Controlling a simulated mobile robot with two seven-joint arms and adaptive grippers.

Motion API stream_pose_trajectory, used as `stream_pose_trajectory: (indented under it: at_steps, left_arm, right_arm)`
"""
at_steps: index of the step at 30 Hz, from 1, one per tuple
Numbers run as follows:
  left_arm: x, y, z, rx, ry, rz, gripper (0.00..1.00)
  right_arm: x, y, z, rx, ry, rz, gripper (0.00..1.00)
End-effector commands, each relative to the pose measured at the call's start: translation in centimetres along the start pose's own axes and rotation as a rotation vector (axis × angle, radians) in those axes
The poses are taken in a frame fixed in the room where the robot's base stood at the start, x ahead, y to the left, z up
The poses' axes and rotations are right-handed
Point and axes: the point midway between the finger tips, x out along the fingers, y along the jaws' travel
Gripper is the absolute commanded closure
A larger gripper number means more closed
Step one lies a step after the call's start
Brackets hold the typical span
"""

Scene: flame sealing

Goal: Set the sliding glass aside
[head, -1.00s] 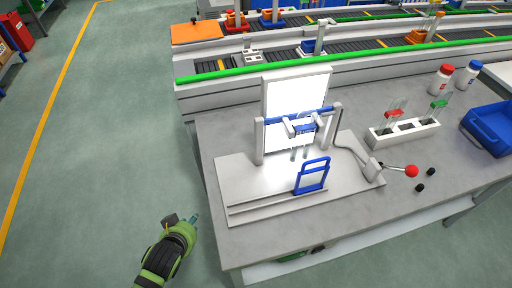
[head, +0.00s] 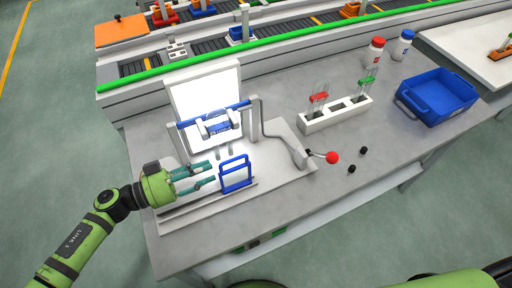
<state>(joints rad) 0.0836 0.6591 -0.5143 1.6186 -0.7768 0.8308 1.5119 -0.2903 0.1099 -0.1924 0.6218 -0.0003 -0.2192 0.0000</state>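The sliding glass, a pane in a blue frame with a handle loop on top (head: 235,181), stands upright near the right end of a rail on the white base plate (head: 285,172). It is in front of the blue-and-grey sealing stand (head: 218,128). My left gripper (head: 213,172) reaches in from the left, its two teal fingers apart with a gap between them. The fingertips are just left of the frame; I cannot tell whether they touch it. My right gripper is not in view; only a green part of my arm shows at the bottom right.
A lever with a red knob (head: 332,158) and two black caps (head: 363,150) lie to the right. Behind them are a white rack (head: 337,115) with red and green items and a blue bin (head: 437,98). The grey table (head: 300,212) is clear along its front.

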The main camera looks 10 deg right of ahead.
Motion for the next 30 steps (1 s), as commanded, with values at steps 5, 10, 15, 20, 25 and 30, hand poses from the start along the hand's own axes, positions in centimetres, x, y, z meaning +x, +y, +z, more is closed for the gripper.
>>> stream_pose_trajectory:
  at_steps: [5, 10, 15, 20, 25, 30]
  left_arm:
    - [3.0, 0.1, -0.5, -0.001, 0.007, 0.002, 0.67]
    - [6.6, 0.1, -0.5, -0.001, 0.008, 0.0, 0.67]
    - [9.4, 0.0, -0.4, -0.001, 0.007, 0.0, 0.67]
    - [11.0, 0.0, -0.2, -0.001, 0.005, -0.001, 0.67]
    - [11.5, 0.0, -0.2, 0.001, 0.004, -0.001, 0.67]
    - [11.5, 0.0, -0.1, 0.001, 0.004, -0.001, 0.67]
  right_arm:
    - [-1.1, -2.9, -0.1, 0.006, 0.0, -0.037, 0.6]
    - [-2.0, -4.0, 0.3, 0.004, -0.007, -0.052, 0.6]
    - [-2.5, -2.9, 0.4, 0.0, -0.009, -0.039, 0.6]
    - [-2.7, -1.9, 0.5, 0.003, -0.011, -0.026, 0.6]
    - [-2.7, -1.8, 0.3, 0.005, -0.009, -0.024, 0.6]
    - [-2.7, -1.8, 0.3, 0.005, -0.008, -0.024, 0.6]
